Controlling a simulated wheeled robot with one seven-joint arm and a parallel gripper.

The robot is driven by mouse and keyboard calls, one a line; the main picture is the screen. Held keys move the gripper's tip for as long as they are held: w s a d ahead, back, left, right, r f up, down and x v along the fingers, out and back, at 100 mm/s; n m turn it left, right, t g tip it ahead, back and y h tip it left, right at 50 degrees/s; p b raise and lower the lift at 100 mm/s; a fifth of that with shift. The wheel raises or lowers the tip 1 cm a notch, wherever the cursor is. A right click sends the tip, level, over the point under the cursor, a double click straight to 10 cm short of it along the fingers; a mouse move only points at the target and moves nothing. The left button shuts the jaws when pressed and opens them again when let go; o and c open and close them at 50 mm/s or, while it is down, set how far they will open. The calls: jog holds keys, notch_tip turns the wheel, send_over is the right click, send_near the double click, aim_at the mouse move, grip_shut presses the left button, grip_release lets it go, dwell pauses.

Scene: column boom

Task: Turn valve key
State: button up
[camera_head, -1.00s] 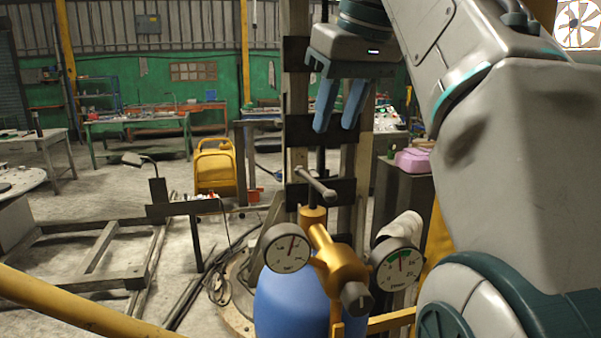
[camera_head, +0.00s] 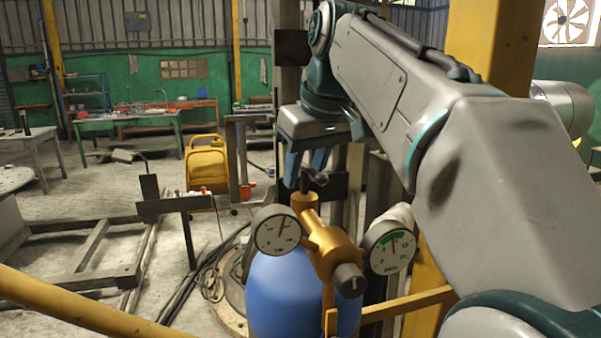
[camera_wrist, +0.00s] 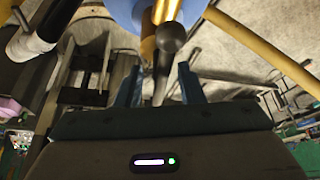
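The valve key is a short dark grey bar with rounded ends (camera_head: 315,178) on top of the brass valve (camera_head: 305,202) of a blue gas cylinder (camera_head: 285,295). My gripper (camera_head: 305,168) points down over it from above, its blue fingers at the height of the key and partly hiding it. In the wrist view the key's ball end (camera_wrist: 171,37) shows beyond the fingertips, and the bar runs back between the two fingers (camera_wrist: 162,80). A gap shows on each side of the bar. The gripper is open.
Two round gauges, a left one (camera_head: 277,230) and a right one (camera_head: 390,250), flank the brass regulator (camera_head: 330,250). A yellow rail (camera_head: 405,303) runs beside the cylinder. A dark post stands behind my gripper. The floor at left holds a metal frame (camera_head: 90,245).

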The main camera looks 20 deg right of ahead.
jog(key=shift+w+f, duration=0.1)
jog(key=shift+f, duration=0.2)
grip_shut()
dwell(1.1)
grip_release()
jog(key=shift+r, duration=0.1)
jog(key=p+v, duration=0.2)
jog(key=v, duration=1.1)
jog(key=shift+s+r, duration=0.25)
jog(key=shift+r, duration=0.1)
